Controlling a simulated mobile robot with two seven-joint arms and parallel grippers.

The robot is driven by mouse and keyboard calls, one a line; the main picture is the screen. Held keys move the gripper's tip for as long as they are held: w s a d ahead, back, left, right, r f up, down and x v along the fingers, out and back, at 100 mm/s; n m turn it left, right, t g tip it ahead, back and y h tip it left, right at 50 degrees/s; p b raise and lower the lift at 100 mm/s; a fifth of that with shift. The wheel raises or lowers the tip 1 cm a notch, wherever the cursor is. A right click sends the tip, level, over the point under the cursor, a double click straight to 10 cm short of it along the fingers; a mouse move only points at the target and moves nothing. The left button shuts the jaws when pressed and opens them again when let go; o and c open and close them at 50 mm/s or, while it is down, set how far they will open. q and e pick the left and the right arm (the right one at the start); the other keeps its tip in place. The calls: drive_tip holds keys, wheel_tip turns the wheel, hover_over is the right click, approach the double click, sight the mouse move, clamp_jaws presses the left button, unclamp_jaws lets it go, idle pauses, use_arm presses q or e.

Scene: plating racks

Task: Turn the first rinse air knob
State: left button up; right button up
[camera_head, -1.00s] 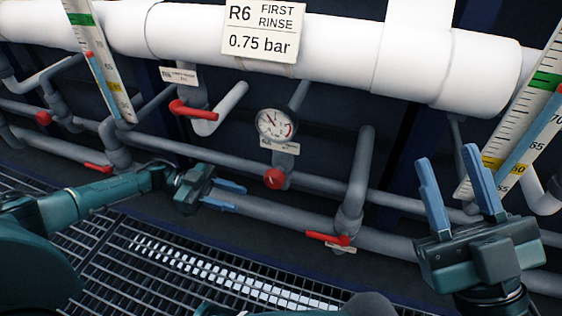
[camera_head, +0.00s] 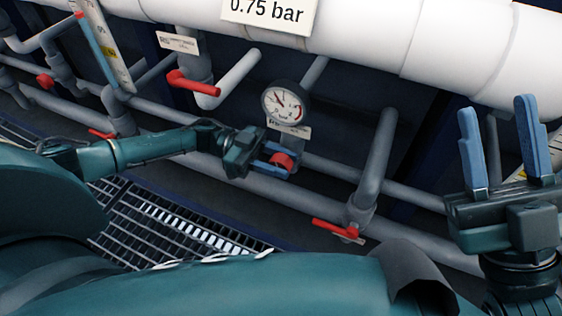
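The red air knob (camera_head: 283,161) sits on the pipe below a round pressure gauge (camera_head: 286,104) with a white dial. My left gripper (camera_head: 279,159) reaches the knob from the left. Its two blue fingers are apart, one above and one below the knob, with the knob between their ends. I cannot tell whether they touch it. My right gripper (camera_head: 496,103) is at the right, fingers up, open and empty, away from the knob. The first rinse sign (camera_head: 268,12) on the white pipe is cut off at the top and shows "0.75 bar".
A red lever (camera_head: 190,82) is on a pipe at the upper left, and another red lever valve (camera_head: 338,230) is at the lower right of the knob. Grey pipes (camera_head: 376,160) run around the knob. A metal floor grating (camera_head: 170,228) lies below at the left.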

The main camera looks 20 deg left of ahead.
use_arm(q)
drive_tip(key=shift+d, duration=0.1)
drive_tip(key=shift+c, duration=0.5)
drive_tip(key=c, duration=0.6)
drive_tip(key=h, duration=0.3)
drive_tip(key=shift+h, duration=1.9)
drive_tip(key=shift+a, duration=0.2)
drive_tip(key=o, duration=0.7)
